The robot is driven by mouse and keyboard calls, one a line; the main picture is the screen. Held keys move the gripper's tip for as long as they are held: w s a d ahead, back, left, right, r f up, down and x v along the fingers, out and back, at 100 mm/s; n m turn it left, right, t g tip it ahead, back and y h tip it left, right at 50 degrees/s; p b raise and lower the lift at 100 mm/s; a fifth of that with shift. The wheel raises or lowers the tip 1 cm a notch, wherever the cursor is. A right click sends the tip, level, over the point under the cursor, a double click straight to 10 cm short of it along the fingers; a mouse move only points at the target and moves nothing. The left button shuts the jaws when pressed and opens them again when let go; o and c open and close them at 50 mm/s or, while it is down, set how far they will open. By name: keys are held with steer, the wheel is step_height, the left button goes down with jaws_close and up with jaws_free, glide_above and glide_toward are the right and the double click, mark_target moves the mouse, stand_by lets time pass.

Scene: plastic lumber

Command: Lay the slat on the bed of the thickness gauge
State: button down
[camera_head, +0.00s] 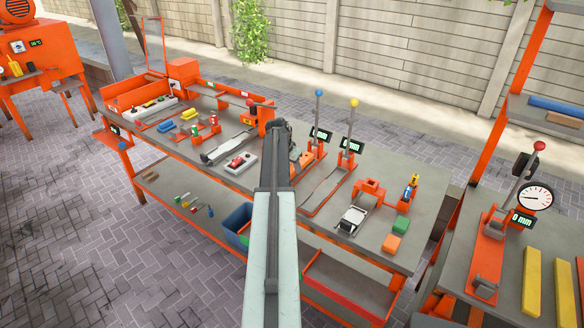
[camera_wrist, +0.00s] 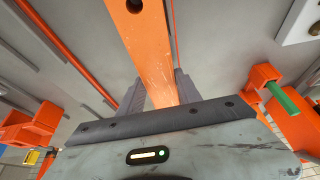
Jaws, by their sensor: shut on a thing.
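An orange slat (camera_wrist: 150,50) with a dark hole near its far end lies between the two grey fingers of my gripper (camera_wrist: 158,92) in the wrist view. The fingers are shut on it, and it points away from my wrist. In the head view my gripper (camera_head: 280,130) is over the middle of the bench, and my arm hides most of the slat. Lever stations with small "mm" displays (camera_head: 321,134) (camera_head: 351,145) stand just right of my gripper. Another with a round dial (camera_head: 535,197) and orange base stands on the right bench. I cannot tell which is the thickness gauge.
The grey bench (camera_head: 405,180) carries a red-topped device (camera_head: 240,161), an orange block (camera_head: 392,243) and a green block (camera_head: 401,225). Upright levers with blue (camera_head: 319,93) and yellow (camera_head: 354,102) knobs rise near my gripper. Yellow boards (camera_head: 532,282) lie on the right bench.

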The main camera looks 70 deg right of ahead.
steer(key=shift+f+b, duration=0.3)
steer(key=shift+f, duration=0.1)
steer(key=c, duration=0.7)
jaws_free()
steer(key=shift+c, duration=0.2)
steer(key=shift+r, duration=0.1)
steer(key=p+v, duration=0.7)
steer(key=v, duration=0.1)
